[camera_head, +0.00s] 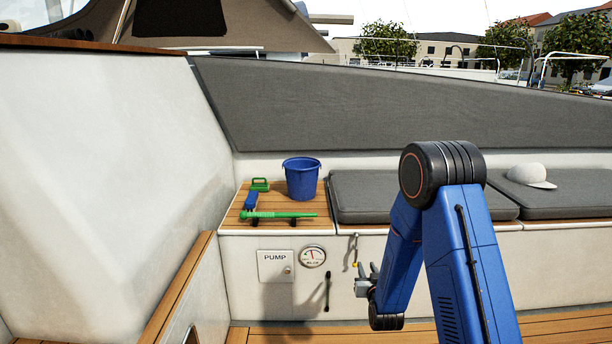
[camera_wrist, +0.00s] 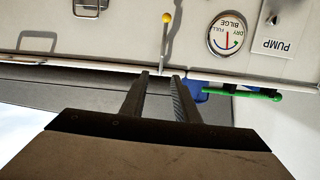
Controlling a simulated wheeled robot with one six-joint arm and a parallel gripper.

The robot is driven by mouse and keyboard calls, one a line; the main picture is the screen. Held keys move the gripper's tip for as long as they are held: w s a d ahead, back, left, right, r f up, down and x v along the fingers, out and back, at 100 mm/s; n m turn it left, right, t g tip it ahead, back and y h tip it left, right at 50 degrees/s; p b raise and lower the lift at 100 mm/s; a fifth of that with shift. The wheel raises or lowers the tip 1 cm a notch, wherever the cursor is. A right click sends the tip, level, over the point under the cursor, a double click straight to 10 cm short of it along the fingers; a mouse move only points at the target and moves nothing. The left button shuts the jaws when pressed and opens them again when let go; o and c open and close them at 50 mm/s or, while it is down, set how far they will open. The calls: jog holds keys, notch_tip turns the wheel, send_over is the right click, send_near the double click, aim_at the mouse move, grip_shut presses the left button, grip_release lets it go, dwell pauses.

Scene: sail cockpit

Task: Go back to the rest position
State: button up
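My gripper (camera_head: 368,280) is in front of the white cockpit bench wall in the head view, at the end of my blue arm. In the wrist view, which is upside down, the two dark fingers of my gripper (camera_wrist: 161,76) stand apart with an empty gap between them. The gripper holds nothing that I can see. A small lever with a yellow knob (camera_head: 354,264) is on the wall close to the gripper; it also shows beyond the fingertips in the wrist view (camera_wrist: 166,19). I cannot tell the exact distance between them.
The wall has a bilge gauge (camera_head: 313,257), a PUMP panel (camera_head: 275,266) and a black handle (camera_head: 327,291). A blue bucket (camera_head: 301,180) and green-handled tools (camera_head: 278,214) are on the wooden bench top. A white cap (camera_head: 531,175) lies on the grey cushion (camera_head: 570,200).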

jog(key=s+d+r+g, duration=0.3)
jog(key=s+r+g, duration=0.3)
jog(key=s+r, duration=1.05)
jog(key=s+d+r+g, duration=0.1)
jog(key=s+r+g, duration=0.1)
jog(key=s, duration=1.5)
jog(key=s+d+r+g, duration=0.1)
jog(key=s+r+g, duration=0.2)
jog(key=s, duration=1.4)
jog(key=shift+d+r+g, duration=0.3)
jog(key=shift+d+r, duration=0.1)
jog(key=shift+r, duration=0.5)
